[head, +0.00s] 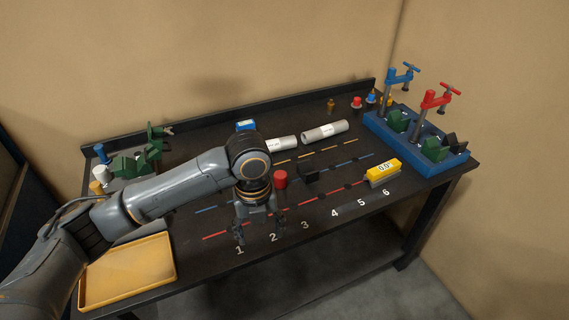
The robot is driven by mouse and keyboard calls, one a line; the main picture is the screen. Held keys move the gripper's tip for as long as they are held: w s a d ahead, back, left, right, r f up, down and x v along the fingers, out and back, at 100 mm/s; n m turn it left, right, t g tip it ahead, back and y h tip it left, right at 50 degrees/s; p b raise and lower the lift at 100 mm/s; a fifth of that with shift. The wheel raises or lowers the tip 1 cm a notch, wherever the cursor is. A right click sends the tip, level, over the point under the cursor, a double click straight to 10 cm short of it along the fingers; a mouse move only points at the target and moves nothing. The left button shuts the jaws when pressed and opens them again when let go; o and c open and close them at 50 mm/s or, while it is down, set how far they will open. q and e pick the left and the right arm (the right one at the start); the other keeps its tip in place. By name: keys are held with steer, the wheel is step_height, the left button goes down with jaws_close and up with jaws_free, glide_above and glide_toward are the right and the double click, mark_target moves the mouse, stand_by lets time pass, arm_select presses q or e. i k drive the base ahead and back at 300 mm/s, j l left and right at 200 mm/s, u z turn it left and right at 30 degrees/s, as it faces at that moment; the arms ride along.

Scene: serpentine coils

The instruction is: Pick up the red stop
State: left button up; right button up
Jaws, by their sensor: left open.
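A short red cylinder, which looks like the red stop (280,180), stands upright on the dark bench (330,205), near its middle. My left gripper (260,233) is open and empty, pointing down over the front of the bench by the numbers 1 and 2. The red stop is behind it and slightly to its right, apart from the fingers. My wrist passes close to the left of the stop. My right gripper is not in view.
A yellow gauge block (383,172) sits at the right. Two pale tubes (324,131) lie behind. A blue fixture (415,142) with clamps fills the back right, and a yellow tray (127,272) the front left. Small colored plugs (356,103) stand at the back.

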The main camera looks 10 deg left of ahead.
mark_target(280, 177)
steer(key=i, duration=1)
